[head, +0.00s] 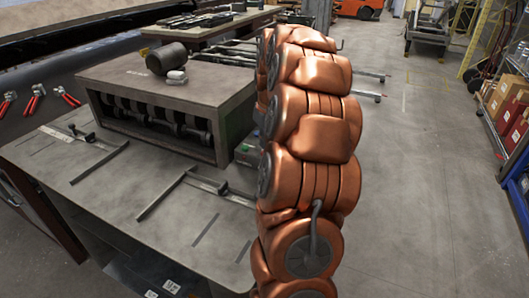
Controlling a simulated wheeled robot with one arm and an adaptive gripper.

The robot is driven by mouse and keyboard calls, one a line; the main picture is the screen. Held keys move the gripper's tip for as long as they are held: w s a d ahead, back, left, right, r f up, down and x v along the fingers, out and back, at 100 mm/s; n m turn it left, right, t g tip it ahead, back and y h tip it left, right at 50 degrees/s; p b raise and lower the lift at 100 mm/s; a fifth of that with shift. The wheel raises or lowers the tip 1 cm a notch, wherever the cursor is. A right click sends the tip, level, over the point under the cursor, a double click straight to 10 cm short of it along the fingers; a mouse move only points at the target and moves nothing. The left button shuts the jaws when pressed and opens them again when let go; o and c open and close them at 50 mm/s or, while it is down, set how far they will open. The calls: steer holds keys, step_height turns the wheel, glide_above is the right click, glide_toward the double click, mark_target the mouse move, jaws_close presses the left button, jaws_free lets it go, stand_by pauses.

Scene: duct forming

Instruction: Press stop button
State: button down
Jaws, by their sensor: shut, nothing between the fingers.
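A small grey control box with a green spot (246,150) sits at the right end of the machine, just left of my copper-coloured arm. No red stop button can be made out on it; my arm covers the area to its right. My arm rises through the middle of the head view, in front of the machine's right edge. My gripper and its fingers do not show.
The grey forming machine (170,88) stands on a metal worktable (85,205) with flat metal bars. Red-handled pliers (36,97) hang at the left. Shelves with cardboard boxes (505,105) stand at the right. The floor (415,190) between is clear.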

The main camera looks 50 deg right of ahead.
steer(key=shift+f+b, duration=0.65)
steer(key=shift+f, duration=0.55)
stand_by(0.7)
steer(key=shift+r, duration=0.1)
steer(key=shift+r+p, duration=0.65)
steer(key=shift+r, duration=2.75)
